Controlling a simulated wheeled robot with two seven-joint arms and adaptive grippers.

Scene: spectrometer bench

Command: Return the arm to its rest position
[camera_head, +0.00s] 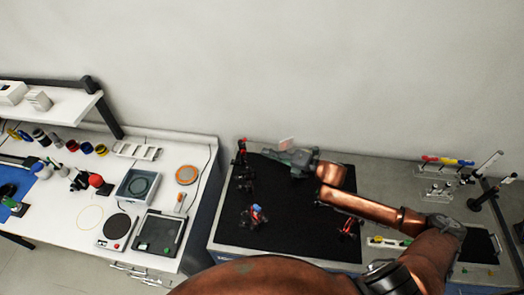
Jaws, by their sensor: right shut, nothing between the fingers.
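My right arm comes in from the lower right and reaches left over the black mat (290,230) on the grey bench. My right gripper (284,156) is at the mat's back edge, near the wall. It is shut, and I see nothing held in it. A small pale pink patch (288,143) shows just behind the gripper; I cannot tell what it is. My left gripper is not in view.
Small optical mounts stand on the mat: a dark one (245,178) at left, one with a blue top (256,213), and a red one (347,228) beside my forearm. A rack with coloured caps (447,160) and stands are at right. A white bench (150,175) with instruments is at left.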

